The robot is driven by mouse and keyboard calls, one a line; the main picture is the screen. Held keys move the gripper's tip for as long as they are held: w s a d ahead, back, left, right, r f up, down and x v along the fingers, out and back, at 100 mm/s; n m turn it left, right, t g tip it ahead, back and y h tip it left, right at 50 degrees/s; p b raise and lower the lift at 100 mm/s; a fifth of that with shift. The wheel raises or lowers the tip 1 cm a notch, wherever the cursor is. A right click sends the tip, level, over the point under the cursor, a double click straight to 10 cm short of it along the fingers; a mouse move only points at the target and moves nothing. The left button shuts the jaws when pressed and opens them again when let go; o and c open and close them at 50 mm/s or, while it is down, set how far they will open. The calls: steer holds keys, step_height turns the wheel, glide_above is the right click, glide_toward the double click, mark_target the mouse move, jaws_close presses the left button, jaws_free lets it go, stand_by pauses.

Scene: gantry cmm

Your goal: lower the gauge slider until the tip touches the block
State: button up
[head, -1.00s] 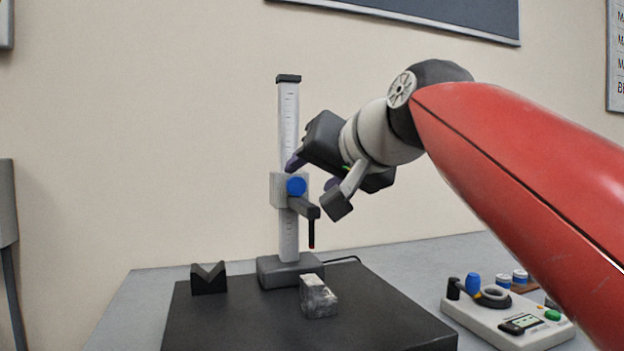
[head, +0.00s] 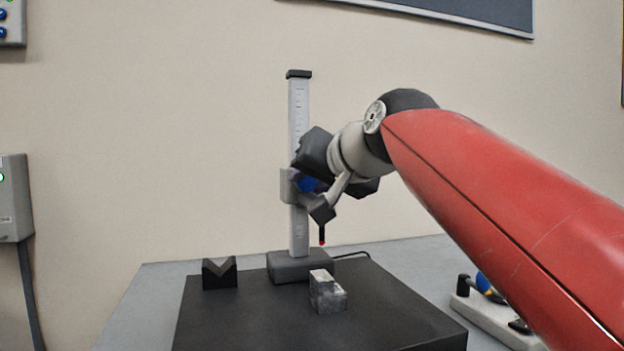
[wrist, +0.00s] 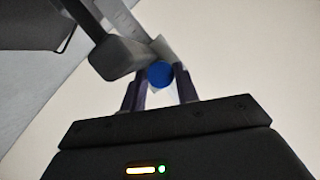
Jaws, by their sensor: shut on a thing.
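The height gauge has an upright scale column (head: 298,110) on a dark base at the back of the black plate. Its slider (head: 287,186) sits about midway up the column. My gripper (wrist: 160,78) is shut on the blue knob (wrist: 160,74) of the slider, with one finger on each side. In the head view the blue knob (head: 308,183) is partly hidden by my gripper. The probe with its red tip (head: 322,242) hangs above the grey stepped block (head: 326,297), with a visible gap between them.
A black V-block (head: 219,273) stands to the left on the black plate (head: 250,325). A cable runs behind the gauge base.

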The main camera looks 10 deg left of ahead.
steer(key=shift+f+b, duration=2.05)
steer(key=shift+f, duration=0.5)
steer(key=shift+a, duration=0.1)
steer(key=o, duration=0.8)
steer(key=shift+f, duration=0.1)
steer(key=shift+o, duration=0.6)
steer(key=shift+s+r, duration=0.1)
steer(key=shift+r, duration=0.1)
steer(key=v, duration=0.7)
steer(key=shift+s+d, duration=0.2)
steer(key=shift+d, duration=0.1)
